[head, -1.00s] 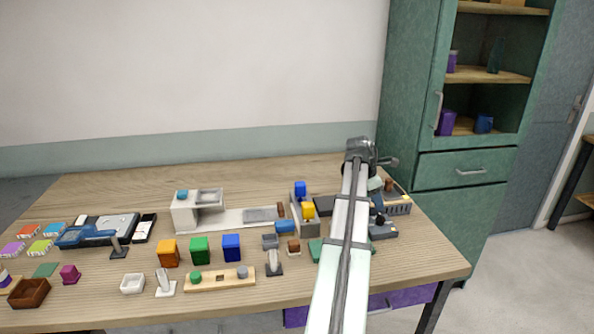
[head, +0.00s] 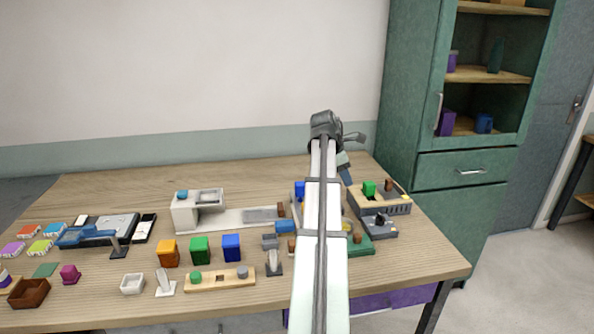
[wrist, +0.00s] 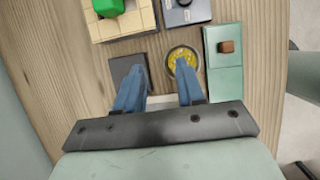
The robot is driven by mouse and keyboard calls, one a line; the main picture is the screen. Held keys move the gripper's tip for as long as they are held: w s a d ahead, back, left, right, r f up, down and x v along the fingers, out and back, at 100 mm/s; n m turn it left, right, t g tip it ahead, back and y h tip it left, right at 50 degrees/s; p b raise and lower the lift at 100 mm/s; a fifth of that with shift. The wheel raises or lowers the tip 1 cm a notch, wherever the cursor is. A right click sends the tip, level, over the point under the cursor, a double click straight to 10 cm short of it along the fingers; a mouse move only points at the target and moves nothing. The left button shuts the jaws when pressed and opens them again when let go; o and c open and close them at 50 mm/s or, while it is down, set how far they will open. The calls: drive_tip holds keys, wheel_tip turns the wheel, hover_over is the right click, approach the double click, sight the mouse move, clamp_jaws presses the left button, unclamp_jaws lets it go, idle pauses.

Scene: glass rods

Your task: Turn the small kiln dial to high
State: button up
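A small grey box with a dark knob (head: 380,220) stands at the right of the table; I take this knob for the kiln dial, but its setting is too small to read. In the wrist view the grey box (wrist: 198,12) is cut off at the top edge, beyond my fingertips. My gripper (head: 345,168) is raised above the table, behind and left of the box in the head view. In the wrist view my gripper (wrist: 156,72) has its two blue fingers apart with nothing between them. It touches nothing that I can see.
A tan-topped grey unit with a green block (head: 369,188) stands behind the grey box. A green base with a brown knob (head: 357,237) and a yellow round dish (wrist: 184,62) lie nearby. A dark plate (wrist: 126,66) is left of the dish. My arm hides part of the table.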

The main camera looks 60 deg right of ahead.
drive_tip(key=w+a, duration=0.2)
drive_tip(key=w, duration=0.5)
drive_tip(key=w+a+t+h, duration=0.1)
drive_tip(key=w+a, duration=0.2)
drive_tip(key=w, duration=0.4)
drive_tip(key=shift+w+a+m+t, duration=0.25)
drive_tip(key=shift+w+m+t, duration=0.05)
drive_tip(key=shift+w, duration=0.1)
drive_tip(key=s+d+m+g, duration=0.1)
drive_tip(key=s+d+m, duration=0.35)
drive_tip(key=s, duration=1.25)
drive_tip(key=s+d+m, duration=0.1)
drive_tip(key=s+d, duration=0.7)
drive_tip(key=s, duration=0.9)
drive_tip(key=m+t+y, duration=0.3)
drive_tip(key=m+t, duration=0.3)
drive_tip(key=m, duration=0.3)
approach(382, 216)
drive_tip(key=x, duration=0.8)
drive_tip(key=shift+w+d, duration=0.1)
drive_tip(key=shift+c, duration=0.2)
